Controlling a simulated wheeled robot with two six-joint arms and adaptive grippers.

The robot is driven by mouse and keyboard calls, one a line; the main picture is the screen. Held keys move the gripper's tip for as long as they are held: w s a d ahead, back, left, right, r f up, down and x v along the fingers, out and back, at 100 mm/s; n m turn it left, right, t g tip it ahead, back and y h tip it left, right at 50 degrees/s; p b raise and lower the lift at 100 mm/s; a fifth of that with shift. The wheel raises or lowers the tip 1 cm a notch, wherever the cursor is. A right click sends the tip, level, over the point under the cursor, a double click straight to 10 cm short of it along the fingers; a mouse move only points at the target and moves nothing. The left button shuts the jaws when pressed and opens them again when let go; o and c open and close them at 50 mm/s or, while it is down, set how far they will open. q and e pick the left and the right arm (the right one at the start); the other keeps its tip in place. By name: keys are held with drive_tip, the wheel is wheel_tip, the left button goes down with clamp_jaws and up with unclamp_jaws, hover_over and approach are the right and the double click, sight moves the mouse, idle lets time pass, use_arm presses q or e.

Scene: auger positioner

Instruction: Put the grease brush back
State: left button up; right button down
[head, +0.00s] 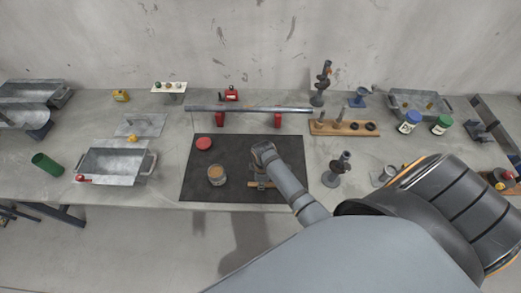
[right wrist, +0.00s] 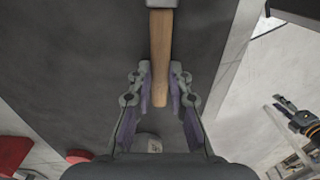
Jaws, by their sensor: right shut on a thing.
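My right gripper (head: 259,179) is low over the dark mat (head: 230,152) in the head view. In the right wrist view its two fingers (right wrist: 160,78) close on the wooden handle of the grease brush (right wrist: 160,50). A grey part of the brush shows at the top edge; its bristles are out of that view. In the head view a short stretch of the brush handle (head: 265,184) shows by the fingers, lying roughly level. An open tin with tan contents (head: 217,176) stands left of the gripper on the mat. My left gripper is not in view.
A red lid (head: 204,143) lies on the mat. A long bar (head: 250,109) rests on red supports behind it. A wooden holed rack (head: 343,128) and a dark upright stand (head: 338,168) are to the right. A metal tray (head: 112,165) is left.

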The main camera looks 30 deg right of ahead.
drive_tip(key=c, duration=1.6)
unclamp_jaws()
drive_tip(key=shift+s+d+f, duration=0.1)
drive_tip(key=shift+s, duration=0.25)
drive_tip(key=shift+o, duration=1.2)
drive_tip(key=shift+w+f, duration=0.1)
drive_tip(key=shift+w, duration=0.05)
drive_tip(key=shift+o, duration=0.5)
drive_tip(key=shift+w, duration=0.1)
drive_tip(key=shift+r, duration=0.45)
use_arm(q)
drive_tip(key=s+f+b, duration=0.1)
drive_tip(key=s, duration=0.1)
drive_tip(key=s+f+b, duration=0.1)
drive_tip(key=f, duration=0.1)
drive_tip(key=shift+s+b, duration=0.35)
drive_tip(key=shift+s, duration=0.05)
use_arm(e)
wheel_tip(320, 180, up, 12)
drive_tip(key=shift+d+f, duration=0.15)
drive_tip(key=shift+s, duration=0.2)
